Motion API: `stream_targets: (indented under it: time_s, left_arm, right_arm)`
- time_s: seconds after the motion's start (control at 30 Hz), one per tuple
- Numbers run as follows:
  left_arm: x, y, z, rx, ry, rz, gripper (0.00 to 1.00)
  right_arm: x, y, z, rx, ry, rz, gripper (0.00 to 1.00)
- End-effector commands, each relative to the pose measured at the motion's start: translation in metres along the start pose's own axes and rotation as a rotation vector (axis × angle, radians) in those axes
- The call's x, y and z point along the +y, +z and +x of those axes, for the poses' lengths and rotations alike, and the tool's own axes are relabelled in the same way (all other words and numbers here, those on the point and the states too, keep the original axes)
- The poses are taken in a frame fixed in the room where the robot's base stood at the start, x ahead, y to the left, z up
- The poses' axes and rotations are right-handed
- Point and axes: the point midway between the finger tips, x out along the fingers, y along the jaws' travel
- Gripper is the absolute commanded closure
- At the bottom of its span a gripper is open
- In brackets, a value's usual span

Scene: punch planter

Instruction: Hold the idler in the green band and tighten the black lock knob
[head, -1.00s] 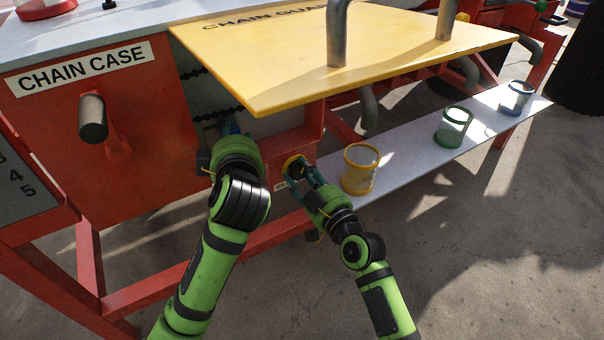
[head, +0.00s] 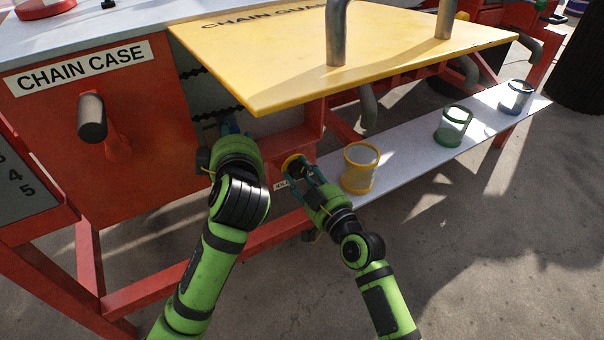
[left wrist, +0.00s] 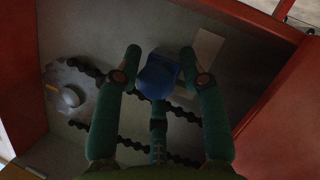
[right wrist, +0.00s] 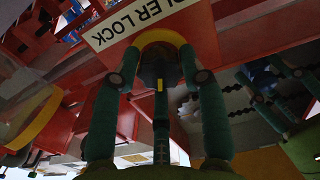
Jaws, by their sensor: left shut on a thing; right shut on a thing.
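In the left wrist view, my left gripper (left wrist: 161,60) has its fingers on both sides of the blue idler handle (left wrist: 158,76), inside the chain case beside the black chain (left wrist: 132,141). In the head view, my left gripper (head: 230,130) mostly hides the idler. In the right wrist view, my right gripper (right wrist: 160,58) is shut on the dark lock knob (right wrist: 157,66), which sits inside a yellow ring (right wrist: 160,37) below the "IDLER LOCK" label (right wrist: 135,24). My right gripper (head: 298,172) shows at the same ring in the head view. I cannot see the green band.
A white shelf (head: 410,152) to the right holds a yellow-rimmed cup (head: 360,168), a green one (head: 453,126) and a blue one (head: 515,98). The red chain case wall (head: 140,175) stands left of my left arm.

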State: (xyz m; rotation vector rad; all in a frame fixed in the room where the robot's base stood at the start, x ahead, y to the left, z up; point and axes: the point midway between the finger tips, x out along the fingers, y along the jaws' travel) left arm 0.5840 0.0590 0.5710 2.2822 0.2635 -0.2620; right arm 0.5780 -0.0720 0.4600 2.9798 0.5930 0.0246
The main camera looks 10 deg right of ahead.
Motion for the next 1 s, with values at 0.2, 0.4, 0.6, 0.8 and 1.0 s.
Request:
stream_targets:
  time_s: [0.2, 0.4, 0.6, 0.8, 1.0]
  left_arm:
    - [0.0018, -0.0004, 0.0005, -0.001, 0.004, -0.001, 0.96]
    - [0.002, -0.0005, 0.0004, -0.001, 0.005, -0.001, 0.96]
    - [0.0022, -0.0005, 0.0004, -0.001, 0.005, -0.001, 0.96]
    - [0.0023, -0.0006, 0.0003, -0.001, 0.006, -0.001, 0.96]
    - [0.0024, -0.0006, 0.0002, 0.0, 0.006, -0.001, 0.96]
  right_arm:
    - [-0.0005, -0.0091, 0.0016, 0.02, -0.002, 0.168, 0.9]
    - [0.0002, -0.0095, 0.0018, 0.021, -0.003, 0.358, 0.9]
    - [0.0011, -0.0097, 0.0019, 0.022, -0.003, 0.545, 0.9]
    - [0.0017, -0.0097, 0.002, 0.022, -0.005, 0.712, 0.9]
    - [0.0025, -0.0093, 0.0019, 0.022, -0.005, 0.835, 0.9]
